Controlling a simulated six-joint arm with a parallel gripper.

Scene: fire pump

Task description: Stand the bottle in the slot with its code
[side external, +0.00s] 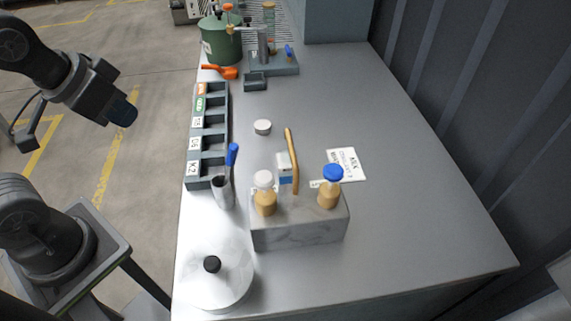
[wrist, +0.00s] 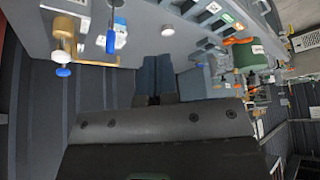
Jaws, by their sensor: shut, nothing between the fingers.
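My gripper (side external: 124,112) hangs in the air left of the table, apart from everything; its dark fingers show in the wrist view (wrist: 155,82), shut and empty. I cannot read a code on any. The grey slotted rack (side external: 219,183) lies along the table's left edge with its slots looking empty. Its front label seems to read K2; others are unclear.
A metal cup (side external: 223,194) holding a blue-handled tool stands between rack and marble block (side external: 298,236). A round metal lid (side external: 216,278), white cap (side external: 262,127), printed card (side external: 346,164) and green tank (side external: 221,42) are around. The table's right side is clear.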

